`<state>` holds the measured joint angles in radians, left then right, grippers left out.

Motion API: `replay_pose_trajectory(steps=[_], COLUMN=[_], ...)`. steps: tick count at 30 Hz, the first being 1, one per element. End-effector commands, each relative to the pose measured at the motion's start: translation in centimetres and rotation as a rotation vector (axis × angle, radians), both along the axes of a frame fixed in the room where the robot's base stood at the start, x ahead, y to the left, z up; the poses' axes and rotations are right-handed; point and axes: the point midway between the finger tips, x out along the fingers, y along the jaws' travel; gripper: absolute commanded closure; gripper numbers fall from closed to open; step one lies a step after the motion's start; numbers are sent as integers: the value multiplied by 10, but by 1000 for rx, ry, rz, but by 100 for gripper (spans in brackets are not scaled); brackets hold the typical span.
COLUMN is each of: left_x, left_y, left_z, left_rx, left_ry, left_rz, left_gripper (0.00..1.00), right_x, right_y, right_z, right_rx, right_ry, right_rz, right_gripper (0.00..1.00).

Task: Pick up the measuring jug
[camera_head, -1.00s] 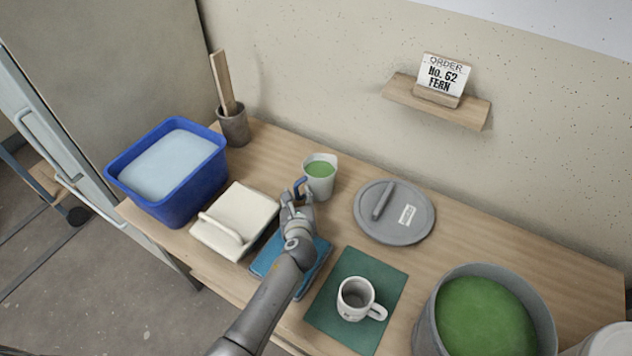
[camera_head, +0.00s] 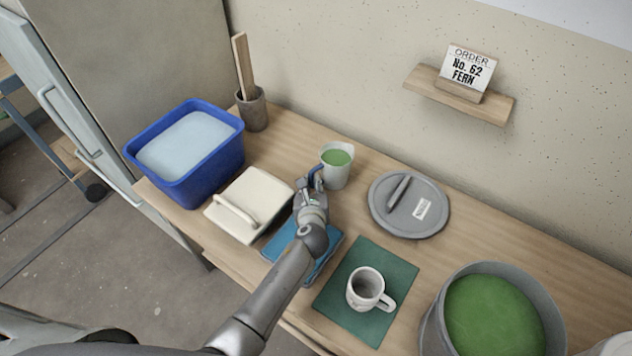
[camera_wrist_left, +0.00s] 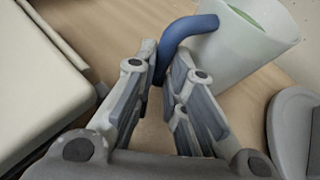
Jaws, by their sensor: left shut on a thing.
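The measuring jug (camera_head: 337,174) is a pale cup with green liquid in it and a blue handle on its left side. It stands near the back of the wooden table. My left gripper (camera_head: 313,187) is shut on the blue handle. The wrist view shows the handle (camera_wrist_left: 186,30) between the fingertips (camera_wrist_left: 160,65) and part of the pale jug body (camera_wrist_left: 240,48) at top right. I cannot tell whether the jug's base is clear of the table. My right gripper is not in view.
A grey lid (camera_head: 405,222) lies just right of the jug. A white mug (camera_head: 362,288) stands on a green mat (camera_head: 398,262). A bucket of green glaze (camera_head: 490,320) is at right. A cream slab with handle (camera_head: 225,222), blue tub (camera_head: 190,180) and tool pot (camera_head: 253,115) are left.

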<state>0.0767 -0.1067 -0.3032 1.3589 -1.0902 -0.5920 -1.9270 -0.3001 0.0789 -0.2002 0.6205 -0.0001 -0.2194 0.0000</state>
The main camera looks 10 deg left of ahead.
Motion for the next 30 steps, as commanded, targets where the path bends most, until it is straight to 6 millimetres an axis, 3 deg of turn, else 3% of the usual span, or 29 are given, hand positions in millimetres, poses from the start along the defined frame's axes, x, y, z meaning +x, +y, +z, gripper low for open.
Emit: replay_pose_trajectory(steps=[14, 30], left_x=[2, -39], left_y=[-1, 13], left_z=[35, 85], left_rx=[-1, -1], left_ry=[-10, -10], left_rz=[-3, -2], left_gripper=[100, 100], right_x=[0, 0], right_y=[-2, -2], right_z=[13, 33], right_rx=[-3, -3], right_ry=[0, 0], right_rz=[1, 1], right_gripper=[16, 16])
